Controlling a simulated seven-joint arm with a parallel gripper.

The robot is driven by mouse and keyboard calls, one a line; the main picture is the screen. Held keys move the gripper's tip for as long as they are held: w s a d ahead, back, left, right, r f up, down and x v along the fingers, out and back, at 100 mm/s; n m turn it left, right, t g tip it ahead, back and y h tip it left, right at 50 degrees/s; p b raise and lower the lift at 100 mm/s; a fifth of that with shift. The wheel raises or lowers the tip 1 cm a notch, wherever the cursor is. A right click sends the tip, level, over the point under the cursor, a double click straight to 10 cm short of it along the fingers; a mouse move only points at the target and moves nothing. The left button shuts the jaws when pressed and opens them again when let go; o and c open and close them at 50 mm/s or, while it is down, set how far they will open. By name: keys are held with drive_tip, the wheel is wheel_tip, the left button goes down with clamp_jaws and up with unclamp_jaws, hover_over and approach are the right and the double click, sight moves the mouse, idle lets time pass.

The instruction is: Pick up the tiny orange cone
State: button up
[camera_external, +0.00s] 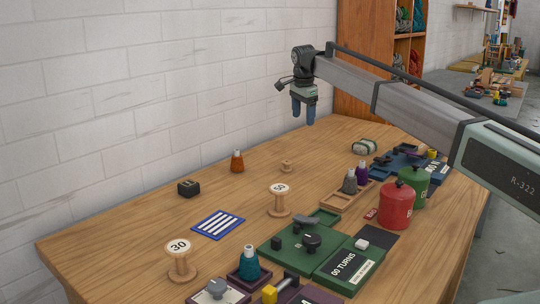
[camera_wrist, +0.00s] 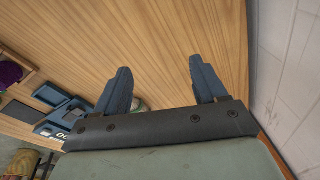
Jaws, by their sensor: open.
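The small orange cone (camera_external: 237,161) stands upright on the wooden table, left of the middle in the external view, near the wall. It has a pale tip. My gripper (camera_external: 304,114) hangs in the air above the far part of the table, right of the cone and well apart from it. Its two blue fingers point down. I cannot see the orange cone in the wrist view.
A small wooden spool (camera_external: 286,166) stands right of the cone, and a dark box (camera_external: 188,188) stands left of it. Larger spools (camera_external: 280,201), red (camera_external: 396,207) and green canisters, and a green board (camera_external: 293,254) fill the front and right. Wood around the cone is clear.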

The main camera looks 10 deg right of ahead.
wheel_tip(320, 180, up, 4)
drive_tip(key=g, duration=0.2)
hover_over(237, 150)
drive_tip(key=shift+m+y, duration=0.3)
drive_tip(key=shift+m, duration=0.1)
wheel_tip(237, 150, down, 14)
drive_tip(key=shift+f, duration=0.1)
drive_tip(key=c, duration=1.1)
drive_tip(key=shift+c, duration=0.2)
